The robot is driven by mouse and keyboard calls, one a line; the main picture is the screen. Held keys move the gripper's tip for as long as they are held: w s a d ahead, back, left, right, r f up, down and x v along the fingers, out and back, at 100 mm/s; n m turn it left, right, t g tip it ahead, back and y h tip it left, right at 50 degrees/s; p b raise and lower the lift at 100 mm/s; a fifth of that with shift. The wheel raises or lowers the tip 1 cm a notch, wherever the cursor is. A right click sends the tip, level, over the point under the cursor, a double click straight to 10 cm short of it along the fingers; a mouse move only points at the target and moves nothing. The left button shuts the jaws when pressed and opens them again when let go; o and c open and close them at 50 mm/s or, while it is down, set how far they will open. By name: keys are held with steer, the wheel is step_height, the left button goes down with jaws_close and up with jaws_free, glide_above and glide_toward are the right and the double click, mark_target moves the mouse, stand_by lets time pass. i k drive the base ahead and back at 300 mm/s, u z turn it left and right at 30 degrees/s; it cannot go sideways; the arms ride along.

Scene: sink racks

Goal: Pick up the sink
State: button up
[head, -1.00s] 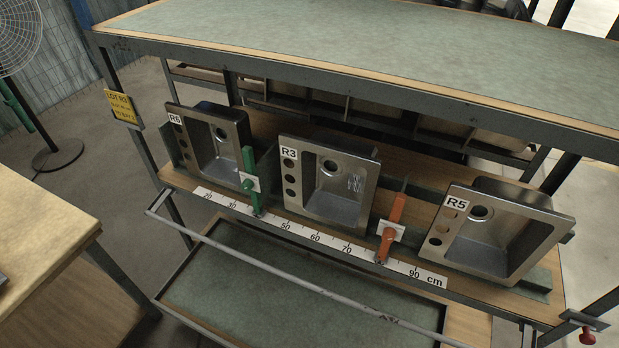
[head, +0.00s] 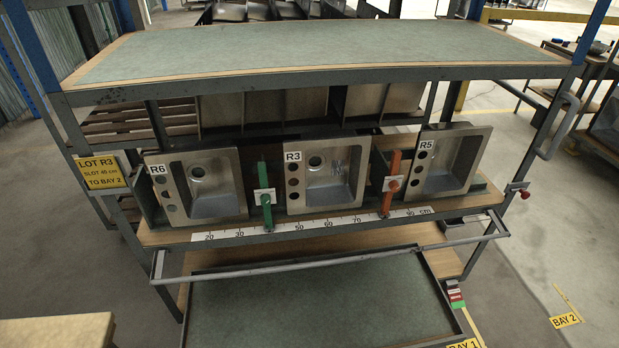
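Three steel sinks stand tilted back in a row on the rack's middle shelf in the head view. The sink labelled R6 (head: 205,186) is on the left, the sink labelled R3 (head: 325,180) is in the middle, and the sink labelled R5 (head: 446,163) is on the right. A yellow card (head: 101,171) on the left post reads LOT R3, slot 45 cm, to bay 2. My gripper is not in view.
A green lever (head: 265,199) stands between R6 and R3, and a red-orange lever (head: 390,184) between R3 and R5. A cm scale (head: 312,224) runs along the shelf front. A grey bar (head: 330,260) crosses before the shelf, above a green tray (head: 320,310).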

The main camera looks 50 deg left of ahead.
mark_target(338, 183)
steer(key=u, duration=2.65)
steer(key=i, duration=0.2)
steer(key=z, duration=0.1)
